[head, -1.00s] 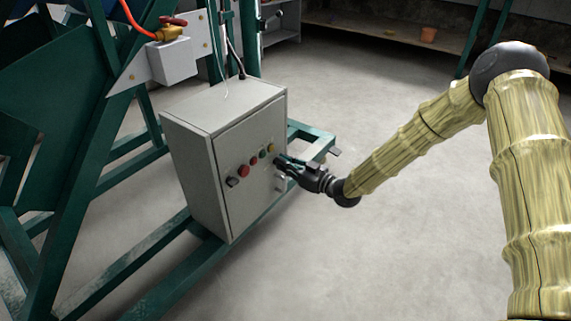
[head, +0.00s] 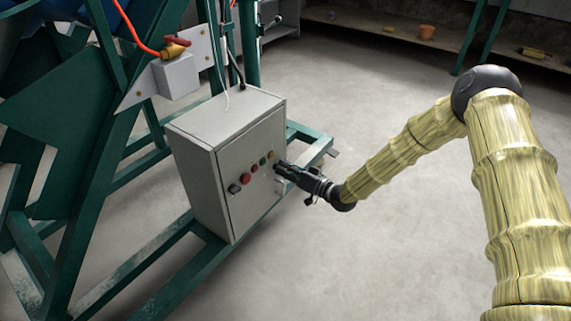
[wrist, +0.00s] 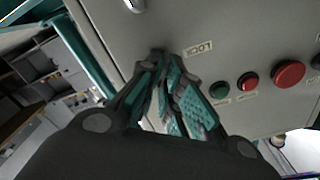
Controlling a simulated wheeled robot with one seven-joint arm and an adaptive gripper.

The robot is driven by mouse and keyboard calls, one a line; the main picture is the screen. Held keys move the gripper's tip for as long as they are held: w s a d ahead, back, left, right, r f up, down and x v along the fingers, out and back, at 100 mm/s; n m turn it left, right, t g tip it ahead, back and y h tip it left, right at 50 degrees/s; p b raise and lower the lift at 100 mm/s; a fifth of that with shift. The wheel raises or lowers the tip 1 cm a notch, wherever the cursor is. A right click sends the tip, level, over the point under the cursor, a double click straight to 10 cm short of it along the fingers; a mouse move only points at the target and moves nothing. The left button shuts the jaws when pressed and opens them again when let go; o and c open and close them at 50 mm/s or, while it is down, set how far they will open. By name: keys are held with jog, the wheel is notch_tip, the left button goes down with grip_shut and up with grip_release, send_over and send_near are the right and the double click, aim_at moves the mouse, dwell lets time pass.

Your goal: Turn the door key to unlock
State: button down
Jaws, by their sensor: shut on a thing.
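The grey control box (head: 245,165) stands on a green frame, its door facing my arm. My gripper (head: 279,167) is at the right side of this door. In the wrist view, my gripper (wrist: 163,62) has its teal-padded fingers closed together against the door, beside a label reading LOCK (wrist: 197,49). The fingers are shut on the door key at the lock. The key and its keyhole are hidden behind the fingertips, so the key's angle cannot be seen.
Close by on the door are a green button (wrist: 219,90), a small red button (wrist: 248,82) and a large red button (wrist: 289,74). A metal part (wrist: 135,5) sticks out above. Green frame beams (head: 185,265) run along the floor. The floor at right is open.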

jog(key=m+p, duration=0.2)
jog(key=m, duration=0.4)
jog(key=shift+f+p, duration=0.2)
jog(key=shift+p, duration=0.15)
jog(key=shift+m, duration=0.4)
jog(key=c, duration=1.6)
grip_release()
jog(key=shift+d, duration=0.1)
jog(key=v, duration=1.2)
